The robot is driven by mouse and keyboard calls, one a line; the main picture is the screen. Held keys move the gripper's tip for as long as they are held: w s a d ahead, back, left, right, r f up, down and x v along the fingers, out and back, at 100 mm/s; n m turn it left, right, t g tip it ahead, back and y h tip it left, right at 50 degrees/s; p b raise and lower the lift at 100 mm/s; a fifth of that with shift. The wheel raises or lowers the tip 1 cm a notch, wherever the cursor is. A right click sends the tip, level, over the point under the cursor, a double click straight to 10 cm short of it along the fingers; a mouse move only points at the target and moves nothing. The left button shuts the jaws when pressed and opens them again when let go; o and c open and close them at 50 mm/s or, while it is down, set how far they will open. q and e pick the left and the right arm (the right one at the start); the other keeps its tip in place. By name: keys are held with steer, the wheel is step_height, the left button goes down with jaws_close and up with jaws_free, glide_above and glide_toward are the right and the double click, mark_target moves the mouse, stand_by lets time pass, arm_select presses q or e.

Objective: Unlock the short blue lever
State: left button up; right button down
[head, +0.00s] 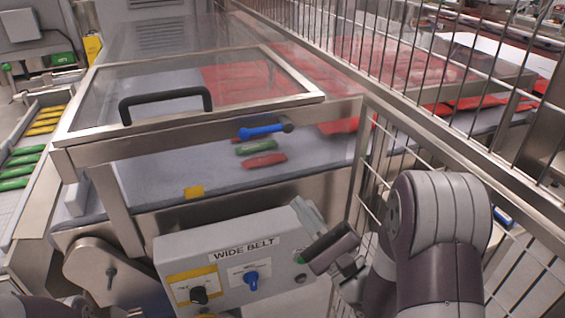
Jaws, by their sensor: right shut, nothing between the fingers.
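My left gripper is not in view.
The grey "WIDE BELT" control box (205,249) carries a blue knob (251,280) and a black knob (199,295). A clear lid with a black handle (165,98) covers the belt. Green and red packets (264,160) lie below the lever. A wire fence (400,105) bounds the right.

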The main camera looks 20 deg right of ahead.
mark_target(265, 129)
steer(key=w+a+r+p, duration=0.3)
steer(key=w+a+r, duration=0.2)
steer(key=w+r, duration=0.3)
steer(key=shift+w+a+r, duration=0.15)
steer(key=shift+a+r, duration=0.05)
steer(key=shift+a, duration=0.05)
stand_by(0.4)
steer(key=shift+a, duration=0.15)
